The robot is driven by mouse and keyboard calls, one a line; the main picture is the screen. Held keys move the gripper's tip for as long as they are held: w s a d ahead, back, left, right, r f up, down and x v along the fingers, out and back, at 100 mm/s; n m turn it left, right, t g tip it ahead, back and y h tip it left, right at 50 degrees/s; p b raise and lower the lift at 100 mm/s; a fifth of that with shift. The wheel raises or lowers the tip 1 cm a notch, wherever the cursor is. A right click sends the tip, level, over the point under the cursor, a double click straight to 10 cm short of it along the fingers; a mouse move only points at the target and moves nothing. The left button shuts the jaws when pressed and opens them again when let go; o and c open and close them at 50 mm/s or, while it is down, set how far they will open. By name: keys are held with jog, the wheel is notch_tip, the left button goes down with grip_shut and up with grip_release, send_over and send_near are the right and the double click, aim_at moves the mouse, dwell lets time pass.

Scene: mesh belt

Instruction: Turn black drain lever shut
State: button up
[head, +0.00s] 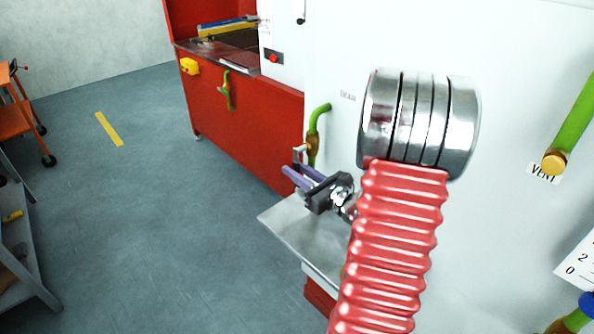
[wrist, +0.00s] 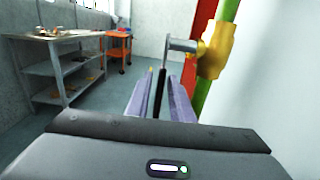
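The brass drain valve (head: 313,146) sits on a green pipe (head: 319,112) against the white wall, below a small drain label (head: 348,96). In the wrist view the valve (wrist: 213,52) has a grey stem pointing left. The black drain lever (wrist: 160,92) hangs down from the stem's end. My gripper (head: 292,169) has purple fingers just below and left of the valve. In the wrist view my gripper (wrist: 161,82) is open, with the lever between its fingers and narrow gaps at the sides. The lever's black part is not clear in the head view.
A metal shelf (head: 300,230) juts out below my gripper. A red cabinet (head: 245,125) stands behind.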

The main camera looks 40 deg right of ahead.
grip_shut()
dwell(1.0)
